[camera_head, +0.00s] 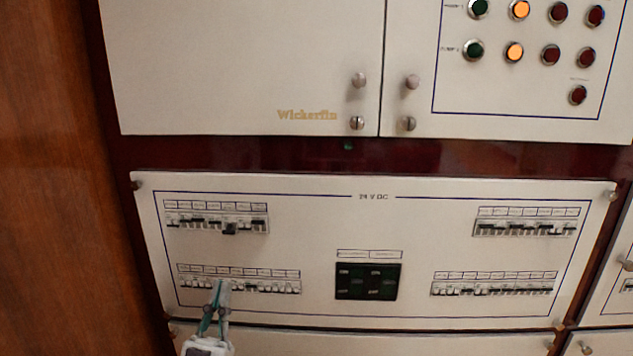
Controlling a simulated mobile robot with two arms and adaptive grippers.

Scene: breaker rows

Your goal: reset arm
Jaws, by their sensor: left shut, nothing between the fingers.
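My left gripper (219,290) comes up from the bottom edge, left of the middle. It is shut and empty, with its fingertips in front of the lower-left breaker row (265,286). The fingers hide part of that row, and I cannot tell whether they touch it. The breaker panel (320,220) is white, labelled 24 V DC. The upper-left breaker row (195,221) has one dark switch (230,229) that hangs lower than its neighbours. My right gripper is not in view.
Two more breaker rows are at the upper right (525,228) and lower right (495,288). A dark display (367,281) sits between the lower rows. Above are white cabinet doors (240,60) with knobs, and a panel of lit and dark buttons (520,10). A wooden wall (50,180) bounds the left.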

